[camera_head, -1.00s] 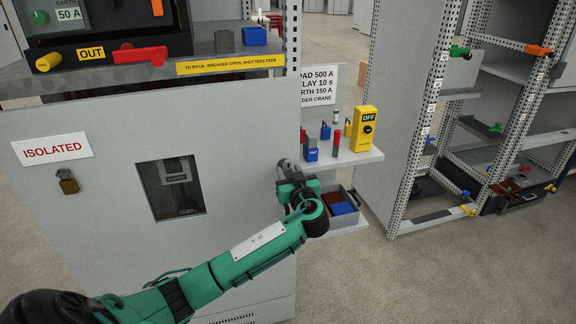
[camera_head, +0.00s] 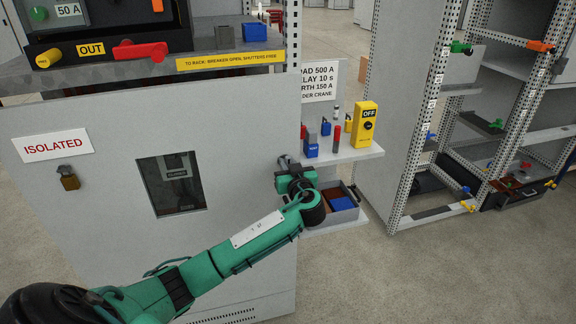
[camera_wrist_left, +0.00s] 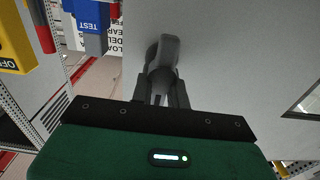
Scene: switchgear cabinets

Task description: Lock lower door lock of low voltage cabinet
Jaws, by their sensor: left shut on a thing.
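The low voltage cabinet door (camera_head: 100,220) is a large grey panel filling the left of the head view, with a small dark window. My left gripper (camera_head: 284,162) is at the door's right edge. In the left wrist view my left gripper (camera_wrist_left: 163,98) is shut on a dark grey door lock handle (camera_wrist_left: 164,55) that stands out from the grey door (camera_wrist_left: 230,60). The handle is mostly hidden by the gripper in the head view. I cannot tell from its look whether the lock is engaged. My right gripper is not in view.
A shelf (camera_head: 362,153) beside the door's right edge holds a yellow OFF box (camera_head: 364,124) and small blue and red items. A lower tray (camera_head: 352,209) sits near my left wrist. A brass padlock (camera_head: 69,178) hangs on the door. An open rack stands at right.

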